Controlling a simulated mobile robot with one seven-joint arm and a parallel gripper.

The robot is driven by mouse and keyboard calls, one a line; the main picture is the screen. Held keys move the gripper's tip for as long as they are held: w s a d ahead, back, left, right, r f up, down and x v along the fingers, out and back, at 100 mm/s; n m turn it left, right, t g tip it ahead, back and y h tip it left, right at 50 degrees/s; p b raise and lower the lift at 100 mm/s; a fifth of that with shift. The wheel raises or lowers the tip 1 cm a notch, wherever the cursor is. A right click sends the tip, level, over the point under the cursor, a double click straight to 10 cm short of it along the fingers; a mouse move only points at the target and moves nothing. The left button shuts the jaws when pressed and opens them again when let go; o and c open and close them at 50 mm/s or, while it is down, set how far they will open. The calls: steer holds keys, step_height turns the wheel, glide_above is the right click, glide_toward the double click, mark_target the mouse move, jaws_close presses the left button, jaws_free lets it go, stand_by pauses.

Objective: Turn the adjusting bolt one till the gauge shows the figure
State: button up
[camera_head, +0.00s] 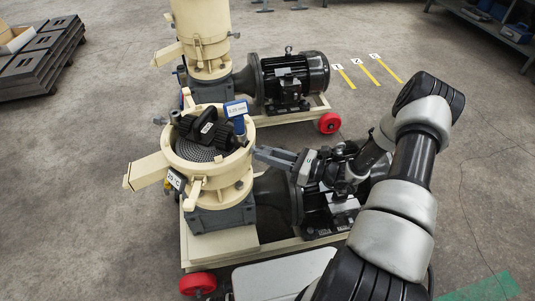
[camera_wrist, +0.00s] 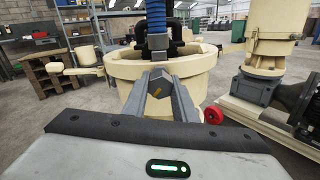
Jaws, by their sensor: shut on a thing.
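The near cream pellet mill (camera_head: 240,172) has an open drum with a perforated die (camera_head: 200,152) and black rollers (camera_head: 205,128) inside. The adjusting bolt shows in the wrist view as a grey hex head (camera_wrist: 158,88) with a yellow mark, in front of the drum wall. My gripper (camera_head: 262,155) reaches the drum's right side from the right, with its fingers (camera_wrist: 160,92) on both sides of the hex head, shut on it. In the head view the bolt is hidden by the fingers. The blue-framed gauge (camera_head: 236,108) stands at the drum's rim; its figure is too small to read surely.
A second mill (camera_head: 205,40) with a black motor (camera_head: 295,78) stands behind. Red wheels (camera_head: 328,123) carry the frames. A small white tag (camera_head: 176,180) hangs on the near drum. Dark pallets (camera_head: 40,62) lie at left. Yellow floor strips (camera_head: 368,72) carry numbers.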

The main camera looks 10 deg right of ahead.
steer(key=o, duration=1)
steer(key=shift+o, duration=0.2)
steer(key=shift+s+d, duration=0.1)
steer(key=p+v, duration=0.1)
steer(key=v, duration=1.6)
steer(key=shift+d, duration=0.1)
